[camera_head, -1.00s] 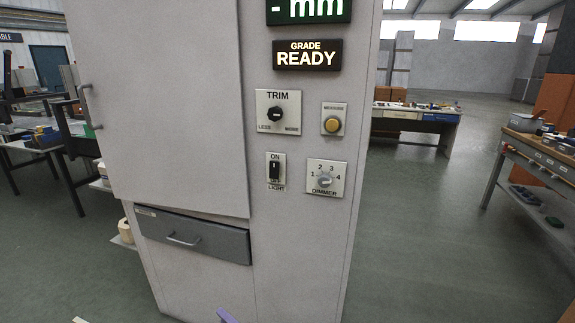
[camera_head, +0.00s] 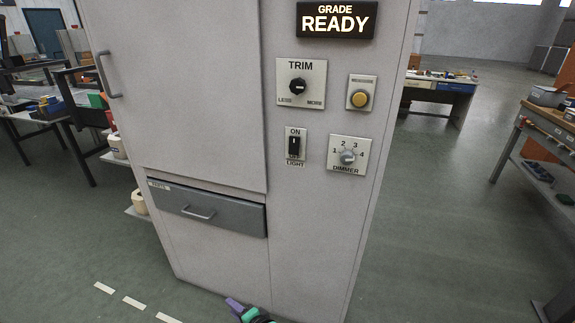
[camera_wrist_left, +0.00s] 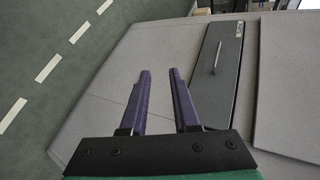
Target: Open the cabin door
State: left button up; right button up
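The cabin door (camera_head: 185,90) is the large pale grey panel on the upper left of the grey cabinet (camera_head: 315,230). It looks shut. Its vertical bar handle (camera_head: 102,74) is on the door's left edge in the head view. Part of the door (camera_wrist_left: 288,90) also shows at the right of the left wrist view, without its handle. My left gripper (camera_head: 234,304) is at the bottom of the head view, low in front of the cabinet and well below the handle. In the left wrist view its purple fingers (camera_wrist_left: 160,72) are apart with nothing between them. My right gripper is not in view.
A dark grey drawer (camera_head: 225,212) with a bar handle is below the door. A trim knob (camera_head: 298,86), yellow button (camera_head: 360,98), light switch (camera_head: 294,147) and dimmer (camera_head: 347,157) are to the right. Workbenches stand on both sides. The floor (camera_head: 440,240) at right is clear.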

pick_arm(q)
jog(key=s+a+f+n+g+h+p, duration=0.1)
jog(key=s+a+f+g+h, duration=0.2)
jog(key=s+f, duration=0.7)
jog(key=s+a+f+g+h+p, duration=0.1)
jog(key=s+a+f+g+h, duration=0.15)
jog(key=s+f, duration=0.75)
jog(key=s+a+f+n+g+h+p, duration=0.1)
jog(key=s+a+f+n+g+h, duration=0.1)
jog(key=s+f, duration=0.5)
jog(key=s+a+n, duration=0.1)
jog(key=s, duration=0.3)
jog(key=shift+f+n, duration=0.15)
jog(key=shift+n, duration=0.15)
jog(key=o, duration=0.3)
jog(key=s+a+n+h, duration=0.1)
jog(key=s+a+n, duration=0.1)
jog(key=s, duration=0.3)
jog(key=shift+s+a+f+p, duration=0.3)
jog(key=shift+a+f+p, duration=0.05)
jog(key=shift+f+p, duration=0.1)
jog(key=shift+a+n, duration=0.1)
jog(key=shift+n, duration=0.2)
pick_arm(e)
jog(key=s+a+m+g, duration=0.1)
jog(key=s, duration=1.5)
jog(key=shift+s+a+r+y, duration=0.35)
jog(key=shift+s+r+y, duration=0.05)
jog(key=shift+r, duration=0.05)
